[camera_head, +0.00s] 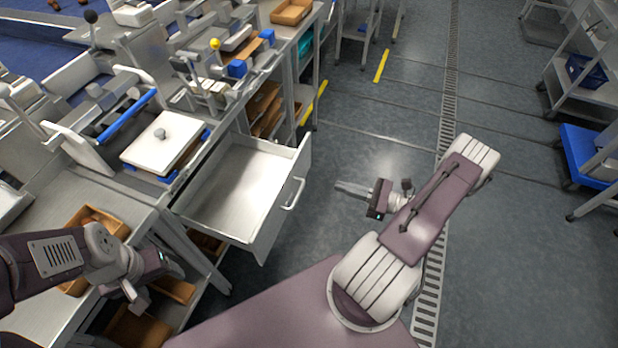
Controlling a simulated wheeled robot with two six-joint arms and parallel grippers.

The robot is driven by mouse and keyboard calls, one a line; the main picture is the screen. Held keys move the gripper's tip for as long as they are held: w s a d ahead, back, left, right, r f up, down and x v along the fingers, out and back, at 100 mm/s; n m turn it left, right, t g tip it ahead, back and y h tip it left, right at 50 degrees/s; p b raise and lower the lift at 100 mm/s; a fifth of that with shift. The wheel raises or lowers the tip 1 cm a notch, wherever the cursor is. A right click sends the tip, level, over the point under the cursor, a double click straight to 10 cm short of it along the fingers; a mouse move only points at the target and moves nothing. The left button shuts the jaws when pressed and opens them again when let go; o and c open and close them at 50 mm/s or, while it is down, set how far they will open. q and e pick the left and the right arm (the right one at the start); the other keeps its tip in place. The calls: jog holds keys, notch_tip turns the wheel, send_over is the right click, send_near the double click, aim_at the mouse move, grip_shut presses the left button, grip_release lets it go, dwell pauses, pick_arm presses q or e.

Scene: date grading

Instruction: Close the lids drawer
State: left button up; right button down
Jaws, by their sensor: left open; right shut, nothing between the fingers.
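The lids drawer (222,193) is a pale metal drawer, pulled far out from under the bench towards the right. Its inside looks empty. Its front carries a bar handle (293,194). My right gripper (340,188) is shut and empty, pointing left at the handle from a short distance to its right, apart from it. My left gripper (140,301) is open at the lower left, over the bench's near edge, apart from the drawer. Its fingertips are small and partly hidden by its own body.
A white board with a knob (164,138) sits on the bench beside the drawer. A wooden box (92,222) stands on the bench at left. Wooden trays (265,105) lie on shelves behind the drawer. The floor (350,135) right of the drawer is clear. Carts (580,75) stand far right.

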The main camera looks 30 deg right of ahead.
aim_at(300, 174)
jog(key=x, duration=1.1)
